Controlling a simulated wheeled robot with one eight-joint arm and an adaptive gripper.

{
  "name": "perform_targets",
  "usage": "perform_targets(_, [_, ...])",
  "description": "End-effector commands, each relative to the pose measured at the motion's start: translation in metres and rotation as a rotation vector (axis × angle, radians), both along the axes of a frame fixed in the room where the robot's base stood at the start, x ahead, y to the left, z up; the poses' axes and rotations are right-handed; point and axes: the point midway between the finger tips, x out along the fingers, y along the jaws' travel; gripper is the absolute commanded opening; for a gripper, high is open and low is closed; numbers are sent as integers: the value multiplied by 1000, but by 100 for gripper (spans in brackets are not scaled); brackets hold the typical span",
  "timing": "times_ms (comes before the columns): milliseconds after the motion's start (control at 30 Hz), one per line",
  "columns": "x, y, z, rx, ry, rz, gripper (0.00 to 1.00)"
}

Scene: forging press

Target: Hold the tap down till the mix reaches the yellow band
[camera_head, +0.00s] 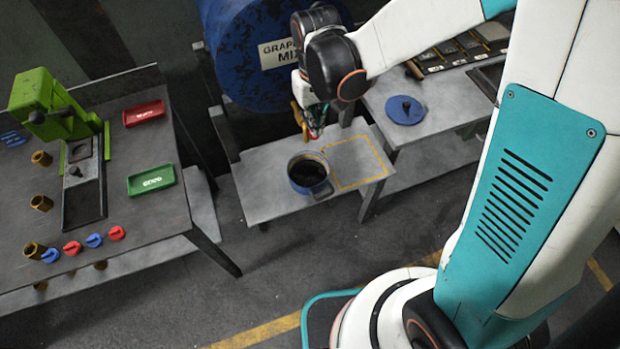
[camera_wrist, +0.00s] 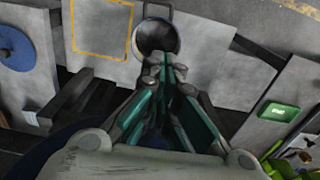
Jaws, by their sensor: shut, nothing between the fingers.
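A blue drum (camera_head: 232,50) carries a partly hidden label reading "GRAP… MI…". A brass-coloured tap part (camera_head: 299,118) shows below the drum's front, beside my gripper (camera_head: 315,132). My gripper is shut and empty, pointing down just above and behind the pot; whether it touches the tap is unclear. The blue pot (camera_head: 293,186) stands upright on the small grey bench, with dark mix (camera_head: 309,174) inside. I cannot make out a yellow band in it. In the wrist view the closed fingertips (camera_wrist: 164,62) overlap the lower edge of the pot (camera_wrist: 140,50).
A yellow outlined square (camera_head: 355,163) lies empty on the grey bench (camera_head: 262,200), right of the pot. A blue lid (camera_head: 404,110) lies on the right bench. The left table (camera_head: 140,218) holds a green press (camera_head: 42,105), red and green trays, and small parts.

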Motion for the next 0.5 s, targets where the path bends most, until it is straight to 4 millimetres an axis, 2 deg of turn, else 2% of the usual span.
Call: perform_targets(500, [0, 0, -20, 0, 0, 0, 0])
